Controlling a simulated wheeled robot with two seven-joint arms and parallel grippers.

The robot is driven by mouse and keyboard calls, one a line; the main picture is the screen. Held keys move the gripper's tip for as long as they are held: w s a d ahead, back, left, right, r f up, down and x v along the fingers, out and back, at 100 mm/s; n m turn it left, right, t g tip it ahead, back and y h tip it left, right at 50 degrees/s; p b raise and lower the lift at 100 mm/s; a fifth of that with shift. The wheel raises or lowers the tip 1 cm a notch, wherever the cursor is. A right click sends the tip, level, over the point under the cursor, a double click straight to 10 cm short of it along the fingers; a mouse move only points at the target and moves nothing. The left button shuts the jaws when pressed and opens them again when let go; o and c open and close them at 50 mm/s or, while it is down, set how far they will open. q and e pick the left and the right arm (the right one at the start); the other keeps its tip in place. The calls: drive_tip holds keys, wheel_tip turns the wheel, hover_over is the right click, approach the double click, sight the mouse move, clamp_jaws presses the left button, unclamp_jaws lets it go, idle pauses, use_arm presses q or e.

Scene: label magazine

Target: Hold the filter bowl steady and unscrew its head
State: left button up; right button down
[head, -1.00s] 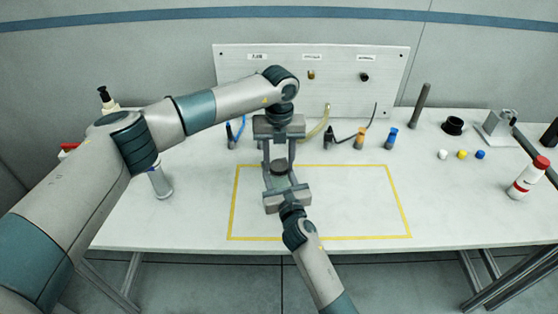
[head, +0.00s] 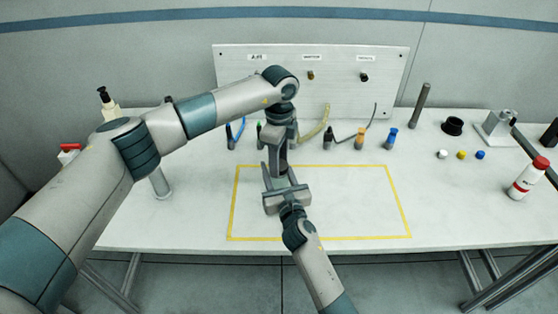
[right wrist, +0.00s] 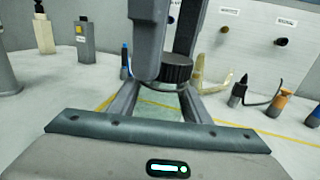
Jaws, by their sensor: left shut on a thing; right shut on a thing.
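The filter's dark ribbed head (right wrist: 178,68) sits on top of the pale green, see-through bowl (right wrist: 160,108) in the right wrist view. My right gripper (head: 281,178) is shut on the bowl from the front, one finger on each side. My left gripper (head: 277,163) comes down from above and is shut on the head; one of its fingers hides part of the head in the right wrist view. In the head view the grippers hide most of the filter. I cannot tell whether the head has turned on the bowl.
A yellow outline (head: 320,238) marks the table's mostly bare middle. A labelled board (head: 330,90) stands behind, with hoses and small fittings before it. A white bottle with a red cap (head: 523,180) and several small caps are at right. A grey cylinder (head: 161,182) stands at left.

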sight(282, 184)
use_arm(q)
drive_tip(key=shift+r, duration=0.45)
idle(0.5)
drive_tip(key=shift+r, duration=0.65)
drive_tip(key=shift+r, duration=0.1)
drive_tip(key=shift+r, duration=1.95)
use_arm(e)
drive_tip(key=c, duration=0.9)
unclamp_jaws()
use_arm(q)
drive_tip(key=shift+f+b, duration=0.35)
drive_tip(key=shift+f, duration=0.05)
use_arm(e)
drive_tip(key=v, duration=1.2)
